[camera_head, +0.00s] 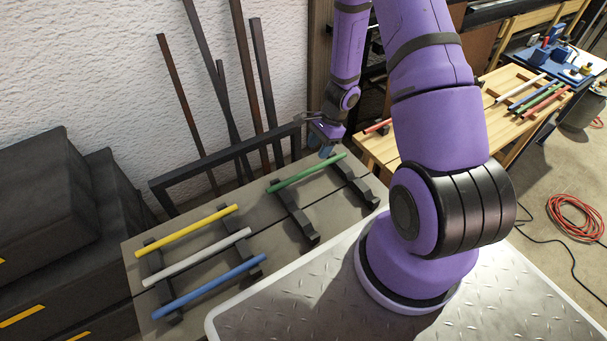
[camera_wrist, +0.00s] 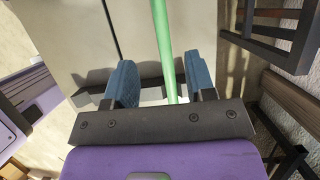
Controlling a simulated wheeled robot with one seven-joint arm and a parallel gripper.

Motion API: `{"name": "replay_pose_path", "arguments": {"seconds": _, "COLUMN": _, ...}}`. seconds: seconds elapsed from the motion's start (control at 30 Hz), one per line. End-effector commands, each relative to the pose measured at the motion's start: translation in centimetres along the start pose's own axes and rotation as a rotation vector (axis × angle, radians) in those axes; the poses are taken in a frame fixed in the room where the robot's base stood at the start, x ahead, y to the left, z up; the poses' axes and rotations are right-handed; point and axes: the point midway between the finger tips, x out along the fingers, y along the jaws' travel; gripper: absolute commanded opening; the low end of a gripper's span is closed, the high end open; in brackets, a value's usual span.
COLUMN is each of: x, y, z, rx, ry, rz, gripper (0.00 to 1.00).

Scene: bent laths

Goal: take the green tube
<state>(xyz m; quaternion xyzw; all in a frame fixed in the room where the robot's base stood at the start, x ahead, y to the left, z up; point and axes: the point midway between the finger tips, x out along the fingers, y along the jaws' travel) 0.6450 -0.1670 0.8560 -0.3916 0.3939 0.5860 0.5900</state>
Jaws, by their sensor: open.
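The green tube (camera_head: 305,172) lies across two dark notched supports on the grey table, slanting up to the right. My gripper (camera_head: 325,150) is at the far right end of this tube, just above or at it. In the wrist view my open gripper (camera_wrist: 160,62) has blue finger pads on both sides of the green tube (camera_wrist: 163,42), which runs lengthwise between them, nearer the right pad. I cannot tell whether the tube lies at finger depth or below. Another green tube (camera_head: 542,98) lies on the wooden bench at the right.
Yellow (camera_head: 187,231), white (camera_head: 197,257) and blue (camera_head: 209,286) tubes lie on dark supports at the left of the grey table (camera_head: 255,222). Dark bars (camera_head: 242,60) lean on the wall behind. The wooden bench (camera_head: 490,130) holds more tubes. Black cases (camera_head: 60,220) stand left.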

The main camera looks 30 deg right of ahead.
Motion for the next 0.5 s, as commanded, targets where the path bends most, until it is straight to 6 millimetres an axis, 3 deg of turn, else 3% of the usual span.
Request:
{"name": "replay_pose_path", "arguments": {"seconds": 0.13, "x": 2.2, "y": 0.1, "z": 0.0, "rx": -0.001, "ry": -0.001, "rz": 0.003, "gripper": 0.5}}
{"name": "replay_pose_path", "arguments": {"seconds": 0.5, "x": 4.8, "y": 0.0, "z": -0.5, "rx": -0.001, "ry": -0.001, "rz": 0.002, "gripper": 0.5}}
